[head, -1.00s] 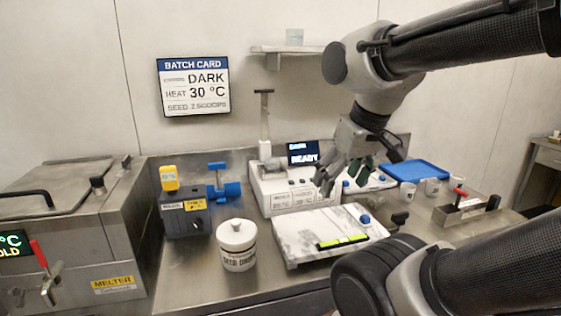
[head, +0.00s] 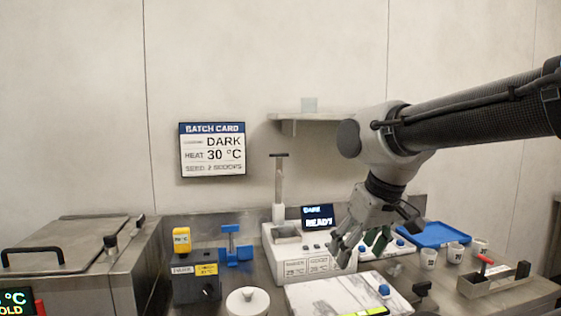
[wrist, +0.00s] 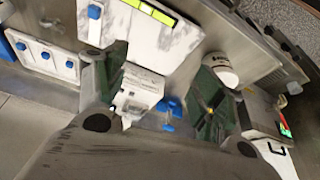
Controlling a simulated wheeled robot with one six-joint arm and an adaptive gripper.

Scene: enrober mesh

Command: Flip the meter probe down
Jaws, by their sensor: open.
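The white meter (head: 283,256) stands against the back wall of the counter, with a small dark screen (head: 317,217) reading DARK and READY. Its probe (head: 279,185) is an upright grey post with a dark crosspiece on top, rising from the meter's left part. My gripper (head: 360,243) is open and empty, fingers pointing down, to the right of the meter and its screen. In the wrist view the fingers (wrist: 160,78) are spread, with the white meter (wrist: 138,92) showing between them. I cannot make out the probe clearly in that view.
A marble slab (head: 335,291) lies in front of the meter. A blue tray (head: 432,234) and white cups (head: 428,258) are at the right. A lidded white jar (head: 247,300), a blue-handled device (head: 236,250) and the melter (head: 75,262) are at the left. A shelf (head: 305,117) hangs above.

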